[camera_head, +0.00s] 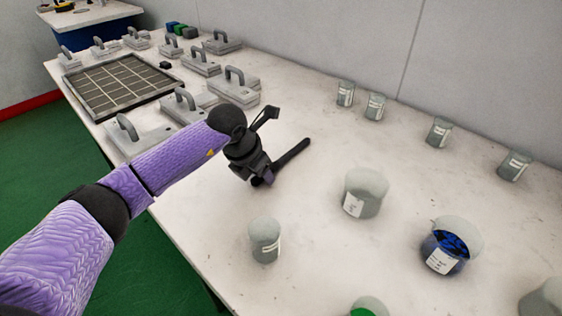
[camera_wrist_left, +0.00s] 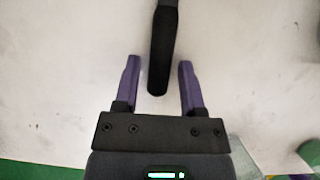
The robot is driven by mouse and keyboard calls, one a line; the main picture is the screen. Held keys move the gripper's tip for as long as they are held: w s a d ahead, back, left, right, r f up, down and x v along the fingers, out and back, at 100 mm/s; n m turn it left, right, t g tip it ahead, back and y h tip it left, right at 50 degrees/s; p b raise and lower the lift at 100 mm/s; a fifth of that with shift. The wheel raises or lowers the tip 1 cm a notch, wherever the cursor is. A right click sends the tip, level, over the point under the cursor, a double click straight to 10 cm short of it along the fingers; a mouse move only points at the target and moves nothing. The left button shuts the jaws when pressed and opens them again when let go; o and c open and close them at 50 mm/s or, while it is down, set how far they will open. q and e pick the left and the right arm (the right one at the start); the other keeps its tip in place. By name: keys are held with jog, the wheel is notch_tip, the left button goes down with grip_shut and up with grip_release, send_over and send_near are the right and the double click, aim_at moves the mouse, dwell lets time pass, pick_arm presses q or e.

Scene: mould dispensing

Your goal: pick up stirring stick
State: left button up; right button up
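The stirring stick is a black rod (camera_head: 293,153) lying on the white table in the head view, just right of my left gripper (camera_head: 263,180). In the left wrist view the stick (camera_wrist_left: 164,45) comes down from the top edge. Its rounded near end lies between the two purple fingers of the left gripper (camera_wrist_left: 159,62), with a gap on each side. The left gripper is open and not closed on it. How high the fingers are above the table is hard to tell. My right gripper is not in view.
A clear beaker (camera_head: 366,193), a smaller one (camera_head: 265,241) and a beaker with blue contents (camera_head: 447,250) stand to the right and front. Several small beakers line the wall. Grey handled blocks (camera_head: 235,88) and a dark gridded tray (camera_head: 120,87) lie back left.

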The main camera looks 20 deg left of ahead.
pick_arm(q)
grip_shut()
